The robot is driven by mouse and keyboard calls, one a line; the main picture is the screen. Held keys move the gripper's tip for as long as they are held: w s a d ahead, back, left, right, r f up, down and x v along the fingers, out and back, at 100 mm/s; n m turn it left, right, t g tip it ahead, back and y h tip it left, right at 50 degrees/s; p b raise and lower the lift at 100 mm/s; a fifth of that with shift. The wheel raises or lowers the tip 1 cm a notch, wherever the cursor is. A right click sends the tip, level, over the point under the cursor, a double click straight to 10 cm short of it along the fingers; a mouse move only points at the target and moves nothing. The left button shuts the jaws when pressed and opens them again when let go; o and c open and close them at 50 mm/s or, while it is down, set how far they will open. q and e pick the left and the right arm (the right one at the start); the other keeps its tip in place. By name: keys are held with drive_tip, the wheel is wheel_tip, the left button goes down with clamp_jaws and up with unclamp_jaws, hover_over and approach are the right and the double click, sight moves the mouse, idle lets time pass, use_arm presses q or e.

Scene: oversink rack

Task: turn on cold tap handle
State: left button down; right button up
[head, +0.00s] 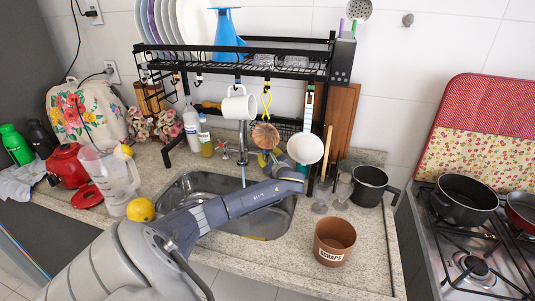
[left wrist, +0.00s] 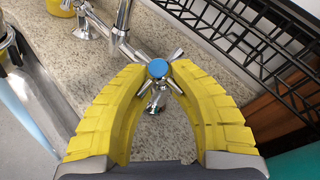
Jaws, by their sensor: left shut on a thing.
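The cold tap handle (left wrist: 158,70) is a chrome cross with a blue round cap, in the left wrist view. My left gripper (left wrist: 160,72) has its yellow fingers on either side of it, the tips closed on the handle, and chrome arms stick out around them. In the head view my left gripper (head: 270,158) is at the back of the sink, right of the faucet (head: 242,145), and the handle is mostly hidden there. A narrow bluish streak (head: 243,176) that looks like water hangs below the spout. My right gripper is out of view.
The black dish rack (head: 235,62) stands over the sink (head: 205,187), with hanging utensils and a white mug (head: 239,104) close above my gripper. A brown scraps pot (head: 334,242) and black pot (head: 370,184) stand to the right.

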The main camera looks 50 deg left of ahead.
use_arm(q)
drive_tip(key=shift+s+a+r, duration=0.15)
drive_tip(key=shift+a, duration=0.1)
drive_tip(key=c, duration=1.2)
unclamp_jaws()
drive_tip(key=shift+s+a, duration=0.1)
drive_tip(key=o, duration=0.7)
drive_tip(key=shift+d, duration=0.2)
drive_tip(key=shift+m+t, duration=0.3)
